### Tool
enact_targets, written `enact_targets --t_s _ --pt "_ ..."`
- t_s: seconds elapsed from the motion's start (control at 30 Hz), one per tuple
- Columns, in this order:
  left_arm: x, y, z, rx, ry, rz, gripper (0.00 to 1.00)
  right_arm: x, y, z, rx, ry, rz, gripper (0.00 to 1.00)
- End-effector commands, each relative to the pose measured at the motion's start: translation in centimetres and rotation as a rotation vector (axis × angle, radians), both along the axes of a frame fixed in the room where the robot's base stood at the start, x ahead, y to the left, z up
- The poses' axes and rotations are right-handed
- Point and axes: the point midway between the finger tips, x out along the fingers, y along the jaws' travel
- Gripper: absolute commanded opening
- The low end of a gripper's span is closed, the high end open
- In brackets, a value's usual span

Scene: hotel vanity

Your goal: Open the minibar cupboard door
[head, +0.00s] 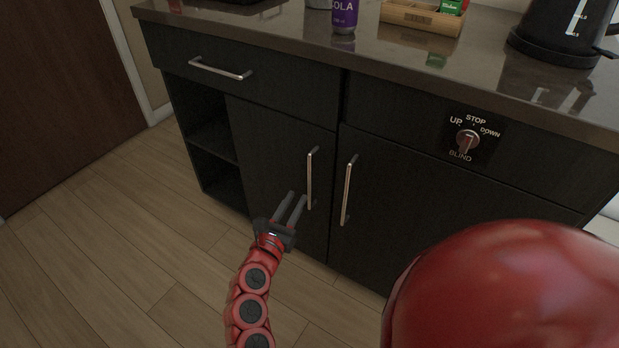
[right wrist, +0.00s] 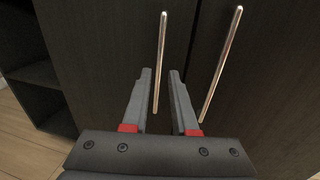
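The dark cabinet has two doors, the left door (head: 268,150) and the right door (head: 390,212), both closed. Neither shows a minibar label. The left door's upright metal bar handle (head: 311,178) and the right door's handle (head: 348,190) stand close together at the middle. My right gripper (head: 297,196) is open and empty, with its fingertips just left of the left handle's lower part. In the right wrist view the left handle (right wrist: 160,60) appears in the gap between the fingers, and the right handle (right wrist: 221,65) lies right of them. Contact cannot be told. My left gripper is out of view.
A drawer with a horizontal handle (head: 219,69) is above the left door, and an open shelf (head: 211,140) is at left. A blind switch (head: 467,140) is at right. The countertop holds a purple can (head: 344,14), wooden box (head: 420,17) and kettle (head: 566,30). Floor at left is clear.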

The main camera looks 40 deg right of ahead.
Motion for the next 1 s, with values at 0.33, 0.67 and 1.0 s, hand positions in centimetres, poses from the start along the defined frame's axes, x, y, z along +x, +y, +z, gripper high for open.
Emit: enact_targets --t_s 0.33,0.67,1.0 --pt "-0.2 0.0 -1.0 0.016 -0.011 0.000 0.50 4.1 -6.5 0.1 -0.004 -0.003 -0.003 0.27" --pt "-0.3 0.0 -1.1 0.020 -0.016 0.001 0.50 5.5 -8.3 0.1 -0.003 0.001 -0.001 0.27" --pt "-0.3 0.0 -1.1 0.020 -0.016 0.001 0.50 5.5 -8.3 0.1 -0.002 0.000 0.000 0.01"
